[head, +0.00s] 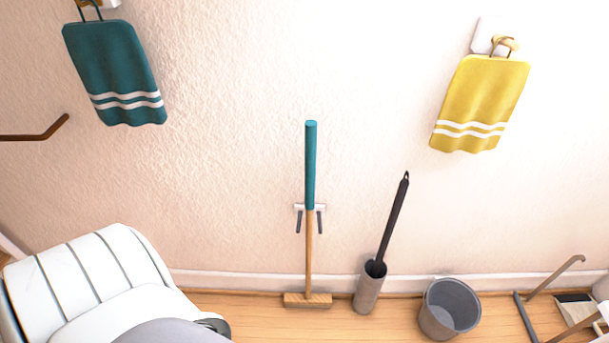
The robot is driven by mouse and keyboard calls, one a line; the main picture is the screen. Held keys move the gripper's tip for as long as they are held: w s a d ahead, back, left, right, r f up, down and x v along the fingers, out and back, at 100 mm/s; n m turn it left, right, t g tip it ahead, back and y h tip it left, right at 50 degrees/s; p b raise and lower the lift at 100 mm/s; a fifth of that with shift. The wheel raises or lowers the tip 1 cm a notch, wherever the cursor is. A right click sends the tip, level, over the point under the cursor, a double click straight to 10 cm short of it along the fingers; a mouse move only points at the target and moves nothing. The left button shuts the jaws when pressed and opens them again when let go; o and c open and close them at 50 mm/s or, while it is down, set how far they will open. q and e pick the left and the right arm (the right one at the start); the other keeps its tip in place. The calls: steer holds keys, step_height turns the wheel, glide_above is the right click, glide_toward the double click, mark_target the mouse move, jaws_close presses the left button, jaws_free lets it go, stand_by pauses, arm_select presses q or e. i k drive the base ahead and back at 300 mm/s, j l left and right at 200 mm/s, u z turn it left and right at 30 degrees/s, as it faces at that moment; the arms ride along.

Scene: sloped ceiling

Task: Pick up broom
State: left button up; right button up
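The broom (309,235) stands upright against the wall in the middle of the head view. Its upper handle is teal, its lower shaft is light wood, and its wooden head (307,300) rests at the floor by the baseboard. A small wall holder (299,207) with two dark prongs sits at the shaft, one prong on each side.
Right of the broom stand a grey cylinder (367,293) with a dark-handled tool (392,224) and a grey bucket (448,310). A dustpan (574,306) lies farther right. Teal (116,72) and yellow (481,103) towels hang above. A brown bar (40,134) juts in at left.

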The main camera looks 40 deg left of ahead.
mark_target(292, 299)
steer(key=u, duration=1.55)
